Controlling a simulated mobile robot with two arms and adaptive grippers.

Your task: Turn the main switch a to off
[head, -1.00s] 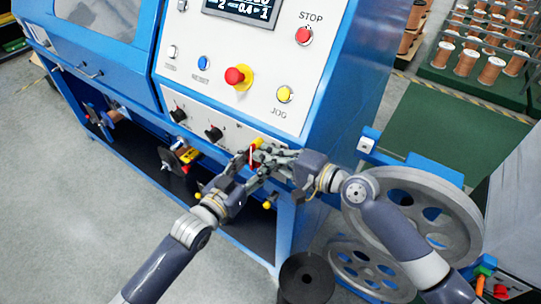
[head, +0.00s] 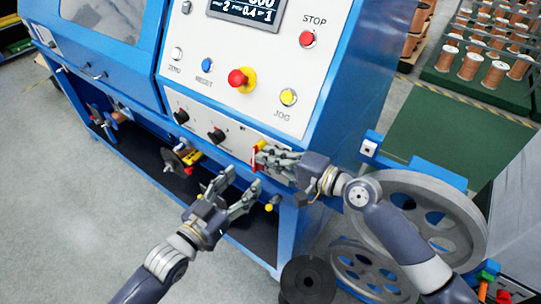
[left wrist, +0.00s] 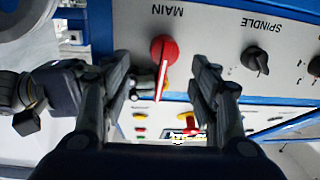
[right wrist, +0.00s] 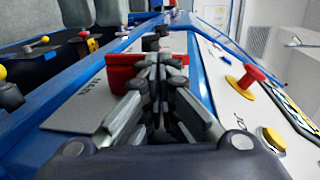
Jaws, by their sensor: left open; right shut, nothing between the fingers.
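Black knobs (head: 216,136) sit left of the switch. A red-and-yellow emergency button (head: 240,79), a yellow jog button (head: 288,97) and a red stop button (head: 307,39) are above. Grey pulley wheels (head: 425,215) stand at lower right. Floor at left is clear.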

